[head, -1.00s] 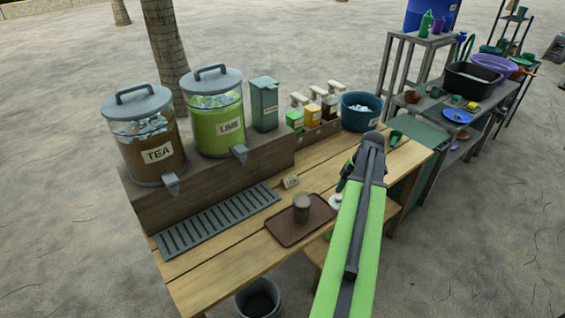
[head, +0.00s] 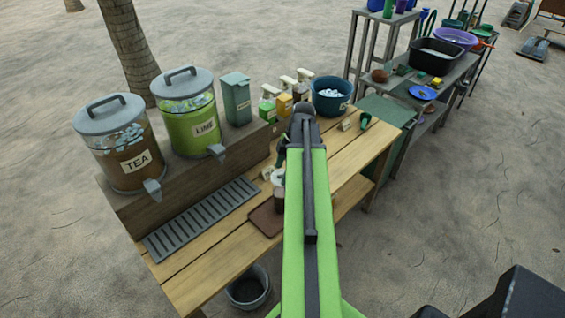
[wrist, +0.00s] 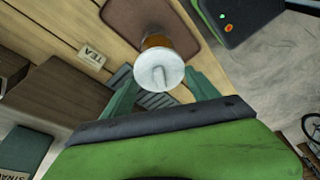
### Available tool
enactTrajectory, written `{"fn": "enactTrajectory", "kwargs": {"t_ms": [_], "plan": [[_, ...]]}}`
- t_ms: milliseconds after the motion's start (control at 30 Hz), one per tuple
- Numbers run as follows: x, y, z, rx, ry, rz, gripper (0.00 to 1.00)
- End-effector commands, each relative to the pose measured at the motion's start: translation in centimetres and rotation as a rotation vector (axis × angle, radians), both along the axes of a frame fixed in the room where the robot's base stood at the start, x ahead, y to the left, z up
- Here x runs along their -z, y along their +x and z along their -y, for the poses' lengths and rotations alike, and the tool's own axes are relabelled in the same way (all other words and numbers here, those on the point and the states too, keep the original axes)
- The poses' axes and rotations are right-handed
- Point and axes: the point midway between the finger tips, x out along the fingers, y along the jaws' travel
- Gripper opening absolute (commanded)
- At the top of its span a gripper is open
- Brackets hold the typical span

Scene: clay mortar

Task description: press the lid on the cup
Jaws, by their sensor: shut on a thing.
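The brown cup (head: 279,203) stands on a brown tray (head: 262,220) on the wooden table, partly hidden by my arm. The white round lid (head: 277,176) is held just above or at the cup's top. In the wrist view the lid (wrist: 159,68) lies between the green fingers of my gripper (wrist: 163,88), which is shut on it. The amber side of the cup (wrist: 156,40) shows beyond the lid, over the tray (wrist: 128,18). I cannot tell whether lid and rim touch. In the head view my gripper (head: 281,158) is mostly hidden behind the arm.
A TEA dispenser (head: 120,145) and a LIME dispenser (head: 188,110) stand on a raised wooden block at the back. A grey drip grate (head: 200,220) lies left of the tray. A small TEA sign (wrist: 91,55) is near the cup. A blue tub (head: 330,100) stands at the far end.

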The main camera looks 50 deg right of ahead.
Motion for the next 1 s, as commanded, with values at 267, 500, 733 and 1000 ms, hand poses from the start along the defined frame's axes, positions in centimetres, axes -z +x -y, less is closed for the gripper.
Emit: {"fn": "enactTrajectory", "kwargs": {"t_ms": [267,500,733,1000], "plan": [[0.9,0.0,0.0,0.001,0.0,0.0,0.32],[3.3,0.0,0.1,0.001,0.0,0.001,0.32],[5.9,-0.1,0.1,0.002,0.0,0.0,0.32],[6.6,-0.1,0.1,0.003,0.0,0.0,0.32]]}}
